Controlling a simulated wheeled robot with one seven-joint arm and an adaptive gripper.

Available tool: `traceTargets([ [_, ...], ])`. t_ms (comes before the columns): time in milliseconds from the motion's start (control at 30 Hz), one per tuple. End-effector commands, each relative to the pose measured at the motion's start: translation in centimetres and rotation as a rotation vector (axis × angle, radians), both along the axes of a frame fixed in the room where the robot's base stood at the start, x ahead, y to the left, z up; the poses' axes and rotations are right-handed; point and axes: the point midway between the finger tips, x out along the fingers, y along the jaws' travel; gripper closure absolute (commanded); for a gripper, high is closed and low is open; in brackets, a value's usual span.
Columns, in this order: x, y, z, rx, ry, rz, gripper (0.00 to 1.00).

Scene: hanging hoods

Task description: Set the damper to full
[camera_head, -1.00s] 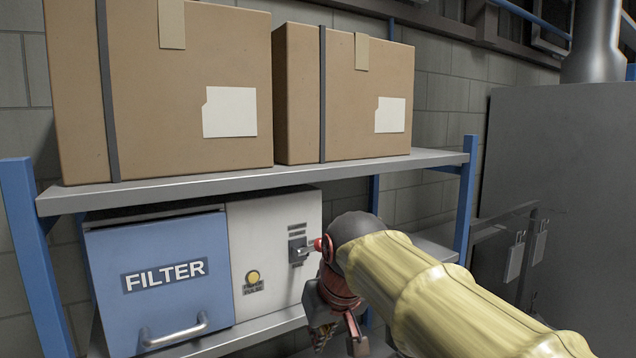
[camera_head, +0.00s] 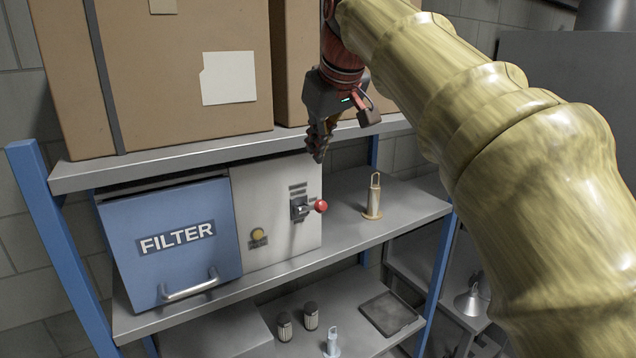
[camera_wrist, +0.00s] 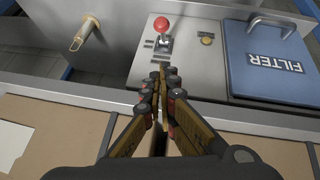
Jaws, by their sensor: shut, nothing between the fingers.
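The damper control appears to be the lever with a red ball knob (camera_head: 320,206) on a dark slotted plate (camera_head: 299,208), on the white panel (camera_head: 280,215) beside the blue FILTER box (camera_head: 170,242). The lever sticks out to the right in the head view; its labels are too small to read. The red knob also shows in the wrist view (camera_wrist: 161,24), beyond the fingertips. My gripper (camera_head: 318,158) is shut and empty, pointing down above the lever and apart from it. In the wrist view its fingers (camera_wrist: 160,72) meet in front of the panel.
A yellow button (camera_head: 258,235) sits left of the lever. A brass cylinder with a loop (camera_head: 373,198) stands on the shelf to the right. Cardboard boxes (camera_head: 180,70) stand on the upper shelf (camera_head: 200,152), close to my gripper. The lower shelf holds small canisters (camera_head: 310,316).

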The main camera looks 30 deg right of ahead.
Motion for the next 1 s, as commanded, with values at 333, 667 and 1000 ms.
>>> traceTargets([
  [333, 3.8, -0.6, -5.5, 0.001, 0.002, 0.000, 1.00],
  [667, 3.1, -1.3, -8.9, 0.001, -0.001, -0.001, 1.00],
  [1000, 3.1, -1.4, -9.3, 0.001, -0.001, -0.001, 1.00],
])
